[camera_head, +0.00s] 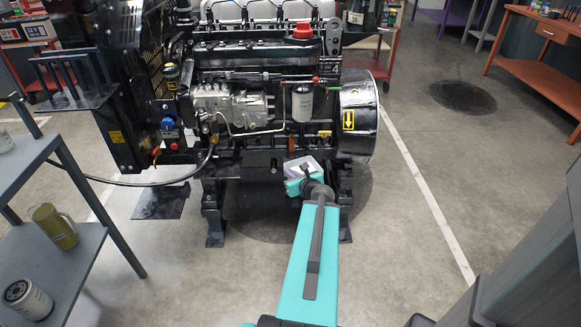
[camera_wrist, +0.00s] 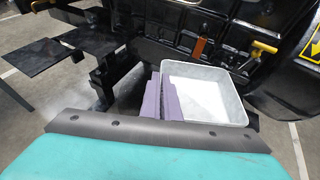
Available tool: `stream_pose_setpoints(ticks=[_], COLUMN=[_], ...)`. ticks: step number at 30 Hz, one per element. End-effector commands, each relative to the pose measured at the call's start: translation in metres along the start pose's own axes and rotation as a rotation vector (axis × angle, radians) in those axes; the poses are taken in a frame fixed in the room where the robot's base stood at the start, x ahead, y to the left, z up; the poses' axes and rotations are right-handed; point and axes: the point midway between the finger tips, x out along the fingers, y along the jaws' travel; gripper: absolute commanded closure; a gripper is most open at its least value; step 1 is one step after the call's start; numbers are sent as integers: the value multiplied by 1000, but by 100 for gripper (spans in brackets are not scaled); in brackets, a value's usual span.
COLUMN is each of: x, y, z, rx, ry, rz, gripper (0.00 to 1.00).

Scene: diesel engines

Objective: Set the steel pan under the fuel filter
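The steel pan (camera_wrist: 210,88) is a shallow, light grey rectangular tray, seen from above and empty in the wrist view. My gripper (camera_wrist: 164,98) has its two purple fingers close together at the pan's left wall, one on each side of it, shut on that wall. In the head view the pan (camera_head: 290,168) is at the end of my arm, low in front of the engine. The fuel filter (camera_head: 302,102) is a white canister on the engine's near side, and the pan appears below it. I cannot tell whether the pan touches anything beneath.
The black engine (camera_head: 262,55) stands on black feet with a round housing (camera_head: 358,120) at its right. A grey cart (camera_head: 60,262) at the left holds a yellow jug (camera_head: 55,228) and another white filter (camera_head: 27,299). An orange bench (camera_head: 545,60) stands far right. Floor between is clear.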

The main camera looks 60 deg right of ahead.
Motion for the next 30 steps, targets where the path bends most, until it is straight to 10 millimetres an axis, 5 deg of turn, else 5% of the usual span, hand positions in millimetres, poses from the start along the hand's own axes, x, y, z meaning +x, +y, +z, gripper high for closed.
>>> stream_pose_setpoints(ticks=[30], x=[25], y=[-11], z=[3], rx=[0], ry=[2], rz=[-11], gripper=[100])
